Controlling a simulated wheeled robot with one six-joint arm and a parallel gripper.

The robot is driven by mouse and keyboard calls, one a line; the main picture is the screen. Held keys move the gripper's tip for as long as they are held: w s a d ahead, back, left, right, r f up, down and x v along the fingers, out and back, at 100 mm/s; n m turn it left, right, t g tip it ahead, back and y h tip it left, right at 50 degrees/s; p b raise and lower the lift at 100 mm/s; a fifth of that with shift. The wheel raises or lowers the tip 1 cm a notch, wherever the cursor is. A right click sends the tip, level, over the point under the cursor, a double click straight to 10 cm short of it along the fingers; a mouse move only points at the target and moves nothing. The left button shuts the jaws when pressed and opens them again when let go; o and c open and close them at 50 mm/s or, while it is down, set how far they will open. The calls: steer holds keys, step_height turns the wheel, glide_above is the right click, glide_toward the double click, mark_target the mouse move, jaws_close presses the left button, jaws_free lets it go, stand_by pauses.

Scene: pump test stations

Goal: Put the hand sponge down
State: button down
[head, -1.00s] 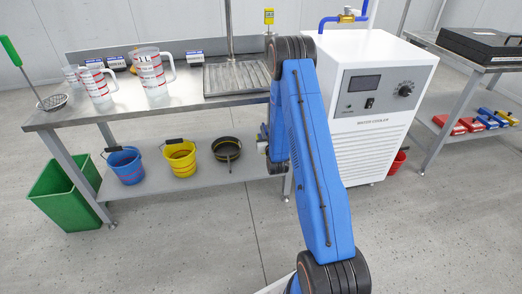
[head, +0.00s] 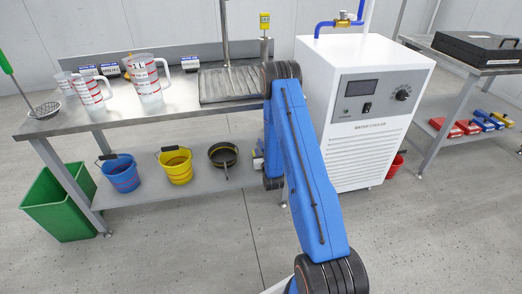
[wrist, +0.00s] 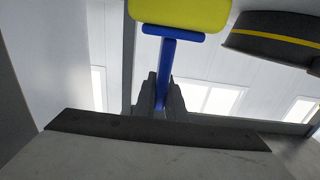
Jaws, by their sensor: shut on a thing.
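The hand sponge (wrist: 180,12) is a yellow block on a blue handle, at the top of the wrist view. My gripper (wrist: 163,92) is shut on the blue handle (wrist: 166,65), with one dark finger on each side. The sponge's upper part is cut off by the picture edge.
A black pan with a yellow band (head: 223,155) stands on that shelf; it also shows at upper right in the wrist view (wrist: 275,40). A yellow bucket (head: 175,166) and blue bucket (head: 121,175) stand left of it.

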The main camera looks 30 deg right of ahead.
steer(key=shift+f, duration=0.9)
steer(key=shift+f, duration=0.1)
steer(key=c, duration=1.8)
jaws_free()
